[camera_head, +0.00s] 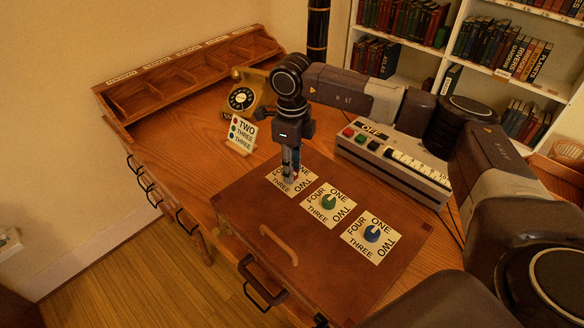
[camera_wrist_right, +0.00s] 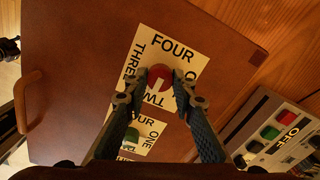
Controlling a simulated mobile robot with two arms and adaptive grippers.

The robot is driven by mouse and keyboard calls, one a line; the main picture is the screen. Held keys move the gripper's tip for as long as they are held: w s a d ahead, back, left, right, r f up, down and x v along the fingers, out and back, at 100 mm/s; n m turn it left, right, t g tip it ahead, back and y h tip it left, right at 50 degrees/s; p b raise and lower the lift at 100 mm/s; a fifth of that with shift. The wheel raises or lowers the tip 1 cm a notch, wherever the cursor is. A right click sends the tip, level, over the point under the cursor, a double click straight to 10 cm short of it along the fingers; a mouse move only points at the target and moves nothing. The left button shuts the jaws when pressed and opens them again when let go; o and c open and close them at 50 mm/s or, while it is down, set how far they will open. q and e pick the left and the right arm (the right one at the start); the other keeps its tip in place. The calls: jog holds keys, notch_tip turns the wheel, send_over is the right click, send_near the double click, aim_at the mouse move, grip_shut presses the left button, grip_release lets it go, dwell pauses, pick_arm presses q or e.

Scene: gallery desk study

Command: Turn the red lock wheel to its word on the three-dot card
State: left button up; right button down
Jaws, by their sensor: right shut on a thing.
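The red lock wheel (camera_wrist_right: 160,77) sits on a white word plate (camera_wrist_right: 186,48) on the brown case lid (camera_head: 262,215). The plate reads FOUR, ONE, TWO and THREE. A white mark on the wheel seems to lie on the TWO side, but the fingers partly hide it. My right gripper (camera_head: 289,180) reaches down from above and is shut on the red wheel, one finger each side. In the head view the gripper hides the wheel. The three-dot card (camera_head: 241,134) stands behind the case; its top row shows a red dot and TWO, the lower rows THREE. My left gripper is out of view.
The green wheel (camera_head: 328,202) and blue wheel (camera_head: 371,233) sit on similar plates along the lid. A grey button box (camera_head: 391,160) stands right of the case. A telephone (camera_head: 243,96) and sorting tray (camera_head: 185,72) are behind. Bare desk lies left.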

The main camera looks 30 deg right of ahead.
jog(key=shift+w+r, duration=0.1)
jog(key=c, duration=1.6)
grip_release()
notch_tip(320, 180, up, 12)
